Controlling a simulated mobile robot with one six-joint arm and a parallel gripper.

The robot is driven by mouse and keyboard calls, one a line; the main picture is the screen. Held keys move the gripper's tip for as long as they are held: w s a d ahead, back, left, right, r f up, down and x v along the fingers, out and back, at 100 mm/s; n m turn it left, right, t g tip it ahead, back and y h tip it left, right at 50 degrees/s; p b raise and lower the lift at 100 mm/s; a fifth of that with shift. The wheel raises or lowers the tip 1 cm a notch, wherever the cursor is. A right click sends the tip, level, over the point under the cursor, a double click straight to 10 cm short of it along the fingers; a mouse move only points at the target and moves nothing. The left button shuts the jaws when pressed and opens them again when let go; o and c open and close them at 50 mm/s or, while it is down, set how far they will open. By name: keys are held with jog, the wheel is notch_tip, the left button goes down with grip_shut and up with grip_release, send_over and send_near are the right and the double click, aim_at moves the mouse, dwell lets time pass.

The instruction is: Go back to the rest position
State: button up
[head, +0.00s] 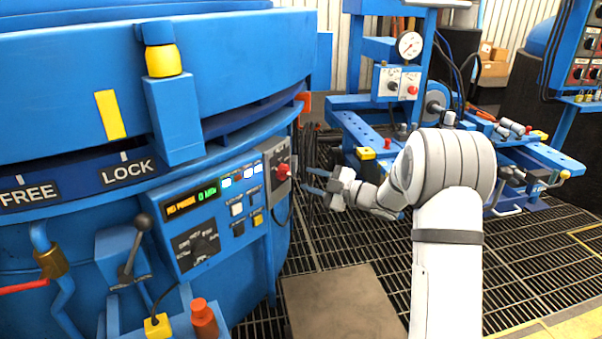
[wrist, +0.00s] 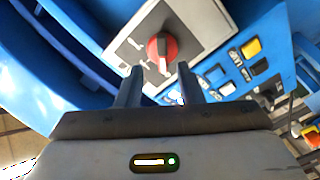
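My gripper (head: 314,182) is at the end of my arm in the middle of the head view. It points left toward the grey switch box with a red rotary knob (head: 282,170) on the blue furnace. In the wrist view the two fingers of my gripper (wrist: 158,88) stand apart with nothing between them. The red knob (wrist: 161,47) shows ahead of and above the fingertips in the wrist view, with a gap to them in the head view.
The blue furnace (head: 60,80) with its control panel (head: 205,215) fills the left. A lever with a black ball (head: 143,222) sticks out at its front. A blue bench with a gauge (head: 410,45) stands behind my arm. Grating floor (head: 520,270) is open at right.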

jog(key=shift+v, duration=1.1)
jog(key=d+r+m+t+h+p, duration=0.2)
jog(key=d+r+m+h+p, duration=0.15)
jog(key=r+p, duration=0.35)
jog(key=d+r+m+t+h+p, duration=0.2)
jog(key=r+m+h+p, duration=0.25)
jog(key=r, duration=0.45)
jog(key=s+d+r+m+g+h+p, duration=0.1)
jog(key=s+d+r+m+h+p, duration=0.5)
jog(key=r+p, duration=0.25)
jog(key=s+a+r+m+g+p, duration=0.1)
jog(key=s+p, duration=0.4)
jog(key=s, duration=0.5)
jog(key=s+a+r+m+g+p, duration=0.1)
jog(key=s+r+m+g+p, duration=0.3)
jog(key=s, duration=0.7)
jog(key=s+a+r+m+g+h+p, duration=0.1)
jog(key=s+r+g+p, duration=0.4)
jog(key=s, duration=0.6)
jog(key=shift+s+m+p, duration=0.15)
jog(key=shift+m+p, duration=0.5)
jog(key=shift+m, duration=0.25)
